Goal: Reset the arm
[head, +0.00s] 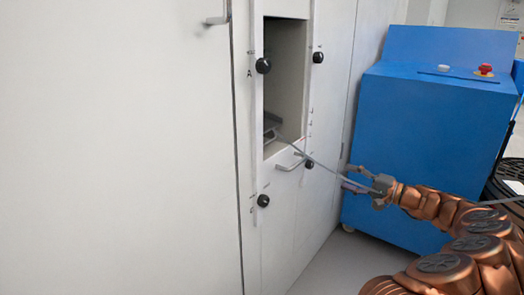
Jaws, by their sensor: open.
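My gripper (347,178) is at the right of centre in the head view, at the end of my copper-coloured arm. Its fingers are apart and point left towards the cabinet. A thin grey line (325,168) runs from the cabinet opening down to the gripper area. I cannot tell whether it touches the fingers or passes behind them. The gripper appears apart from the cabinet front and in front of the blue box.
The white cabinet (130,150) has an open recess (287,75) with a dark grey item (270,124) inside. Black knobs (263,65) and a handle (290,165) stick out. A blue box (425,130) with a red button (485,69) stands behind my arm. Some floor (340,262) is clear.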

